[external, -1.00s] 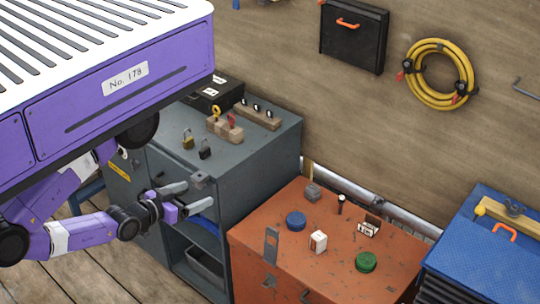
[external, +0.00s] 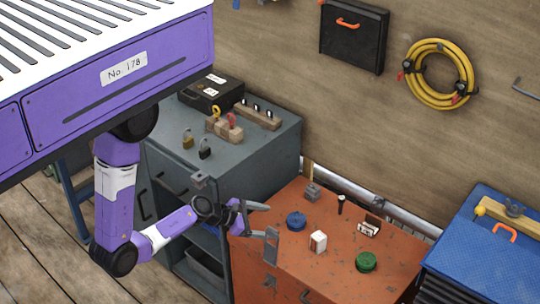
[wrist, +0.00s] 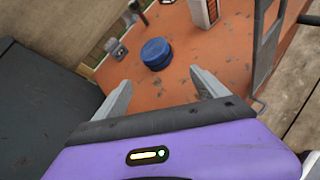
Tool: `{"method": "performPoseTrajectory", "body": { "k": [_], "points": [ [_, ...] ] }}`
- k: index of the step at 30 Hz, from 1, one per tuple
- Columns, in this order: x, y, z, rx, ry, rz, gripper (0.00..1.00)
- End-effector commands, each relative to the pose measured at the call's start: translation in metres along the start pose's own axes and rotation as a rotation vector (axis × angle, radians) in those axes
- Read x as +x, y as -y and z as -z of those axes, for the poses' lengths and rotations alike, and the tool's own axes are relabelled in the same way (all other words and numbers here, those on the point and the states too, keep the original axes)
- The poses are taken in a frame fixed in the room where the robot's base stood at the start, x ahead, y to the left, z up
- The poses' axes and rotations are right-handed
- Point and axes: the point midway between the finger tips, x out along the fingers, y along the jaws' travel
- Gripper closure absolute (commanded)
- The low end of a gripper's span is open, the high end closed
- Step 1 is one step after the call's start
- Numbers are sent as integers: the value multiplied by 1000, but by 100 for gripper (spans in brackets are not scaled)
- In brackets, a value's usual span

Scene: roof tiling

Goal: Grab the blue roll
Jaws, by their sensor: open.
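The blue roll (external: 296,221) is a short round disc lying flat on the orange cabinet top (external: 330,258), left of its middle. It also shows in the wrist view (wrist: 156,54), beyond the fingertips and roughly between them. My gripper (external: 262,220) is open and empty in the external view, at the left edge of the orange cabinet, left of the roll and apart from it. In the wrist view its two grey fingers (wrist: 162,84) are spread wide. The roll is in plain sight in both views.
A white box (external: 318,241), a green roll (external: 366,262) and a small grey block (external: 312,192) share the orange top. A grey upright plate (external: 271,246) stands at its near left edge, close to my gripper. A grey cabinet (external: 270,133) with padlocks is to the left.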

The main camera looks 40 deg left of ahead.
Motion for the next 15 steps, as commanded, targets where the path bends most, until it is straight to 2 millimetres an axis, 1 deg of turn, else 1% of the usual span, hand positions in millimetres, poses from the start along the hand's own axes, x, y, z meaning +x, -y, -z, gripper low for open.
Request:
{"method": "performPoseTrajectory", "body": {
  "k": [1,3,6,11,15],
  "points": [
    [12,-6,-6,-74,25,17,17],
    [23,-9,-13,-170,51,44,17],
    [32,-12,-20,-255,74,71,17],
    [44,-12,-24,-287,82,83,17],
    [59,-10,-25,-284,81,83,17]
  ]
}}
